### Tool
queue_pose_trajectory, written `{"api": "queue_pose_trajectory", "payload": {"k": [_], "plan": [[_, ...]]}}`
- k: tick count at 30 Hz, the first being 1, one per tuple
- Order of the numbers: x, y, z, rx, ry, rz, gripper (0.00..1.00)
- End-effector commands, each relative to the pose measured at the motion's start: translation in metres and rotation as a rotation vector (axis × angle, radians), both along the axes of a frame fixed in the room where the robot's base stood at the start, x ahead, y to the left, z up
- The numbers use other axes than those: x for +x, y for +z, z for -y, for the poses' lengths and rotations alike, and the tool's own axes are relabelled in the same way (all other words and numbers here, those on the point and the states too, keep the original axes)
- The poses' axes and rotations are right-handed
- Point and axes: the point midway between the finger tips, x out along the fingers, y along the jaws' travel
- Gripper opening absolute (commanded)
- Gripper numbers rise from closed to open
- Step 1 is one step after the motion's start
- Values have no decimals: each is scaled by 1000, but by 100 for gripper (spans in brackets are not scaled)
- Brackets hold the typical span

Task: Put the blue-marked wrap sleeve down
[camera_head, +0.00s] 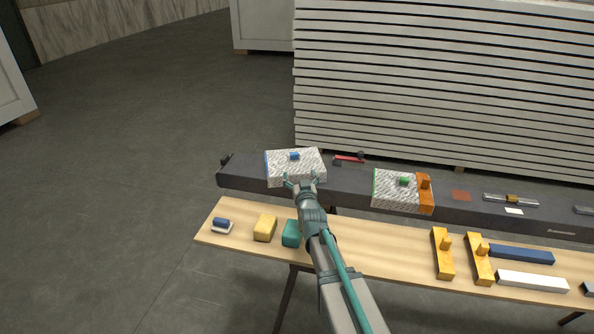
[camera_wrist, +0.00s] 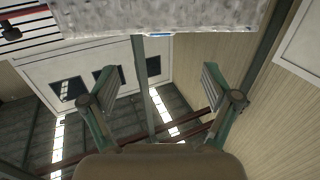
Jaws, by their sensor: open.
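The blue-marked wrap sleeve (camera_head: 285,168) is a white, rough-textured piece with a blue left edge and a blue knob on top. It sits around or over the dark beam (camera_head: 345,180), near its left end. My gripper (camera_head: 301,178) is open at the sleeve's near side, its fingertips close to the lower edge. I cannot tell whether they touch it. In the wrist view the sleeve (camera_wrist: 170,18) spans the top with a small blue mark on its edge, and the open fingers (camera_wrist: 157,80) hold nothing between them.
A green-marked sleeve (camera_head: 390,192) with an orange clamp (camera_head: 425,195) is farther right on the beam. A red-handled tool (camera_head: 348,159) lies just right of the blue-marked sleeve. The wooden bench (camera_head: 380,240) in front holds yellow, teal and blue pieces. A white panel stack (camera_head: 440,80) stands behind.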

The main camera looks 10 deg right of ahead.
Motion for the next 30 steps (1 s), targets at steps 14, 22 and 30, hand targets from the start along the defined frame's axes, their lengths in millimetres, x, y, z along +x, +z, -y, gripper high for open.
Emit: {"api": "queue_pose_trajectory", "payload": {"k": [14, 22, 30], "plan": [[-2, -1, 0, 0, 0, 0, 88], [7, -11, -7, 1, 6, 0, 88], [20, -5, -14, -1, 19, -1, 88]]}}
